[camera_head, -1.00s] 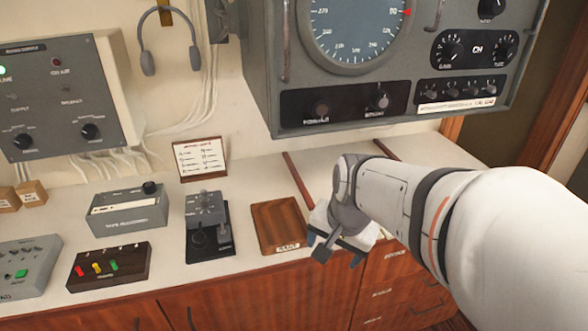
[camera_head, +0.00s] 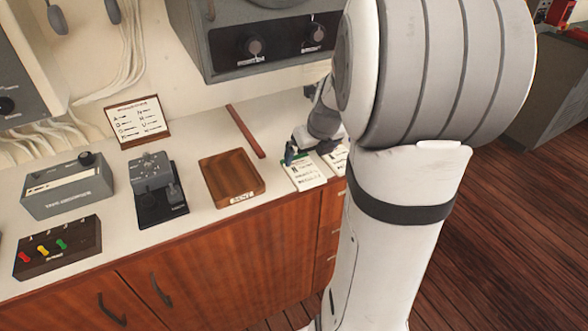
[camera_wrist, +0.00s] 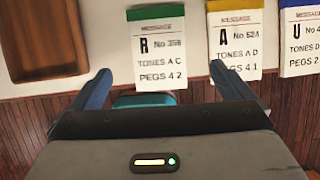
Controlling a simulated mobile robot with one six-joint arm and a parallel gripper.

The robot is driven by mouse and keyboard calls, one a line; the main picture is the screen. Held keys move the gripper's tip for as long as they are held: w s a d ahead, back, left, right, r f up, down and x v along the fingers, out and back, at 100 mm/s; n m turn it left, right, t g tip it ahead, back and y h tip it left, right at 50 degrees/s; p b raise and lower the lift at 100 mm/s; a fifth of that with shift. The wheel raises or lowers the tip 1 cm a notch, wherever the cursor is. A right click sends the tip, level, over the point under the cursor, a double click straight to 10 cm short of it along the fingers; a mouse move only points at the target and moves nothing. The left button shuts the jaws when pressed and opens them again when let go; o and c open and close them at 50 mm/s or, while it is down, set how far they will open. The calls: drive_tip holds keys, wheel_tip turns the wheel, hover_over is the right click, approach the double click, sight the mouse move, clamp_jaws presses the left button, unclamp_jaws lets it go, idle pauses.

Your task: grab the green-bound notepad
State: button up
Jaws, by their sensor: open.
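The green-bound notepad (camera_wrist: 157,52) lies flat on the white counter, printed "R No 358", with its green strip at the top in the wrist view. It also shows in the head view (camera_head: 308,176), near the counter's front edge, partly hidden by my gripper. My gripper (camera_wrist: 160,72) is open and empty, its two blue fingers spread to either side of the pad's lower end in the wrist view. I cannot tell how high the fingers are above the counter.
A yellow-bound notepad (camera_wrist: 236,45) lies close to the right of the green one, and a blue-bound notepad (camera_wrist: 300,45) lies beyond. A wooden tray (camera_head: 218,186) labelled "SENT" is to the left. A dark red stick (camera_head: 246,131) lies behind.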

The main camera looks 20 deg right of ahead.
sight(304, 170)
drive_tip(key=x, duration=0.4)
drive_tip(key=b+x, duration=0.1)
drive_tip(key=x, duration=0.2)
drive_tip(key=shift+s+a+f, duration=0.1)
drive_tip(key=shift+s+f, duration=0.15)
drive_tip(key=shift+s, duration=0.05)
drive_tip(key=shift+c, duration=0.2)
drive_tip(key=c, duration=1)
drive_tip(key=shift+r, duration=0.15)
